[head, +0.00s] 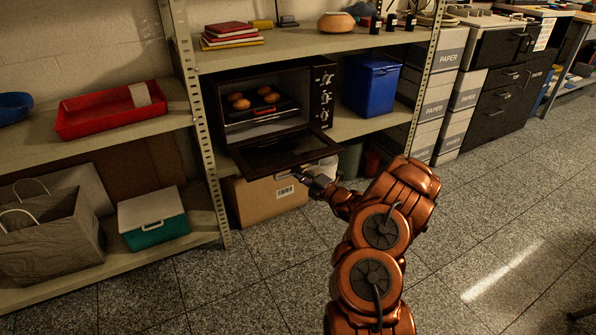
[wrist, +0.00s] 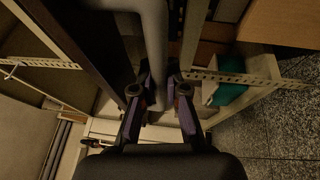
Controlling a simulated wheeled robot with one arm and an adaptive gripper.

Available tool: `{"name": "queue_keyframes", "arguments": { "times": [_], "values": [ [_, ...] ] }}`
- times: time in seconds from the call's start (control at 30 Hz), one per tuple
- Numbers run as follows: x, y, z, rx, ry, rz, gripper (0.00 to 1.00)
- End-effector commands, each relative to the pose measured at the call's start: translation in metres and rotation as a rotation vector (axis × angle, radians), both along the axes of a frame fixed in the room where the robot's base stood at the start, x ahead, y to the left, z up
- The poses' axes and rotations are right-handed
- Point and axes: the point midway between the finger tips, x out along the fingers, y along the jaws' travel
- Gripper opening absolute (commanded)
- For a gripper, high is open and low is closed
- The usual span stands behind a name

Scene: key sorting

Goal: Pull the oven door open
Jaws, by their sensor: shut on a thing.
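The dark toaster oven (head: 323,98) stands on the middle shelf. Its glass door (head: 285,154) is swung down, close to level, and sticks out past the shelf's front edge. The cavity is open to view, with several brown rolls (head: 255,98) on a dark tray inside. My gripper (head: 308,176) is at the outer edge of the door. In the wrist view, its two fingers (wrist: 158,95) are closed on the grey door handle (wrist: 154,40), which runs between them.
A blue bin (head: 371,86) stands right of the oven, and a red tray (head: 110,110) lies on the shelf to the left. A cardboard box (head: 265,200) sits below the door. The tiled floor (head: 480,215) to the right is clear.

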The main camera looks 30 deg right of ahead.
Motion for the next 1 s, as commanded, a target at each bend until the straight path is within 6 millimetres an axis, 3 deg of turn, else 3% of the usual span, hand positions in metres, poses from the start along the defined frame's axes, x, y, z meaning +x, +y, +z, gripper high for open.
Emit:
{"name": "queue_keyframes", "arguments": {
  "times": [0.03, 0.63, 1.0],
  "values": [
    [0.001, 0.000, 0.010, 0.001, 0.008, 0.000, 0.00],
    [-0.001, 0.001, 0.039, 0.011, 0.143, 0.001, 0.00],
    [-0.002, 0.001, 0.040, 0.014, 0.183, 0.000, 0.00]
  ]
}}
